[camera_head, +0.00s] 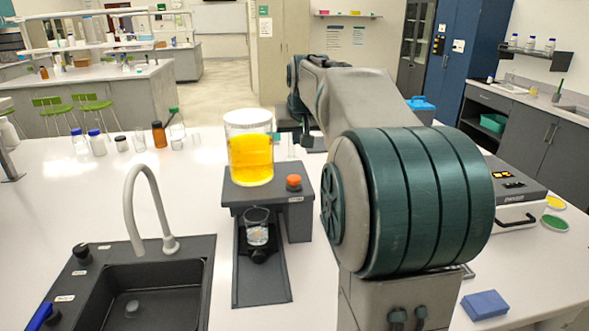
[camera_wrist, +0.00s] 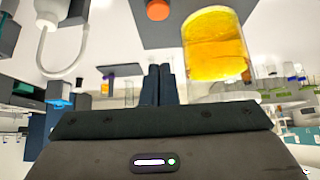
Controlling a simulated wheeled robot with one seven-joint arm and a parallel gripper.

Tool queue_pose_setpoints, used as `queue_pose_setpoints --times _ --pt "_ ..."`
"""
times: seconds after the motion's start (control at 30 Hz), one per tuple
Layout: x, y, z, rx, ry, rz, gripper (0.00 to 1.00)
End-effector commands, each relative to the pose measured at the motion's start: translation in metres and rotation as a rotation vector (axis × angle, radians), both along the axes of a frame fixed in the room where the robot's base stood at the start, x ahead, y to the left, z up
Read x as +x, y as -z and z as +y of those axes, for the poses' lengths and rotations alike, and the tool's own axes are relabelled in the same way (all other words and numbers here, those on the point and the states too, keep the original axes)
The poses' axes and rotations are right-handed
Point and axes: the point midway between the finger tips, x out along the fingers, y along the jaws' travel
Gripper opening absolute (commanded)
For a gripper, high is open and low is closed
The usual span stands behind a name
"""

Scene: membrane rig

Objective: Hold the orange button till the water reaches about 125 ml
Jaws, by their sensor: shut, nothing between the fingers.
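The dark rig (camera_head: 300,217) stands on the white bench, with a clear vessel of yellow liquid (camera_head: 250,158) on top. The orange button (camera_head: 293,181) is on the rig's top, right of the vessel; it also shows at the top of the wrist view (camera_wrist: 158,9). A small clear beaker (camera_head: 257,224) stands below on the rig's low front part. Its water level cannot be read. My gripper (camera_wrist: 160,70) is shut and empty, its fingers apart from the button in the wrist view. My arm hides much of the right in the head view.
A sink (camera_head: 140,302) with a curved tap (camera_head: 150,205) is at front left. Several bottles (camera_head: 120,142) stand along the back left. A blue block (camera_head: 485,304) lies at front right, and a grey device (camera_head: 515,190) stands behind it.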

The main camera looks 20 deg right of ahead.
Motion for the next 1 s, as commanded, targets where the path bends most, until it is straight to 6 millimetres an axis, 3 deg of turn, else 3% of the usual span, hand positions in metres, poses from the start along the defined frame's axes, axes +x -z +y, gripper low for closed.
queue_pose_setpoints --times 0.17,0.6,0.8,1.0 --pt "0.008 0.012 -0.002 0.001 0.0 0.004 0.0" --pt "0.06 0.082 -0.017 0.001 0.0 0.005 0.0" --pt "0.054 0.109 -0.015 0.001 0.0 0.004 0.0" --pt "0.053 0.119 -0.015 0.001 -0.001 0.001 0.0"
